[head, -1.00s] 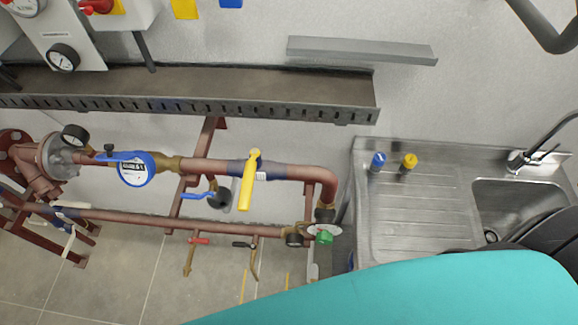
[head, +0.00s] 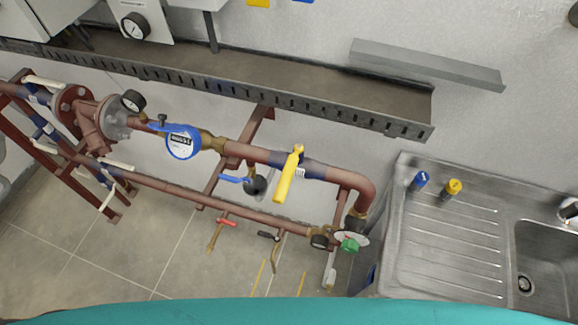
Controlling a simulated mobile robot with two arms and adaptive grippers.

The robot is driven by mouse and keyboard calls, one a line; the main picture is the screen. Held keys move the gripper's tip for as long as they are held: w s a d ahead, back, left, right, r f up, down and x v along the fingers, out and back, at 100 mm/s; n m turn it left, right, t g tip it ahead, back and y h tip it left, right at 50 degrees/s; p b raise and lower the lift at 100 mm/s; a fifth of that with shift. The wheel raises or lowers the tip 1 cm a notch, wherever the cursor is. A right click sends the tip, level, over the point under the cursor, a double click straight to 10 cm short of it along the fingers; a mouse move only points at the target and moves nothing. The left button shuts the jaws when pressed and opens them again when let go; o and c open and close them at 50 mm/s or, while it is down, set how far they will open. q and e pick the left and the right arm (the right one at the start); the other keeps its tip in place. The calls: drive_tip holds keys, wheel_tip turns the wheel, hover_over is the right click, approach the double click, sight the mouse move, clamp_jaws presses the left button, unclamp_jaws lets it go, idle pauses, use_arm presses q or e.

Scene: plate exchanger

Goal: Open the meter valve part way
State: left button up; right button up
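The blue-rimmed round water meter (head: 182,142) sits on the upper brown pipe (head: 247,153), left of centre. To its right on the same pipe is a valve with a long yellow lever (head: 288,176), which lies slantwise across the pipe. A smaller valve with a blue lever (head: 235,180) is below the pipe, between the meter and the yellow lever. No label shows which one is the meter valve. Neither of my grippers is in view, and nothing touches the levers.
A grey cable tray (head: 230,88) runs along the wall above the pipes. A steel sink unit (head: 470,240) stands at the right with a blue and a yellow bottle (head: 452,189). A lower pipe (head: 180,190) carries red and green handles. The tiled floor (head: 110,265) is open at lower left.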

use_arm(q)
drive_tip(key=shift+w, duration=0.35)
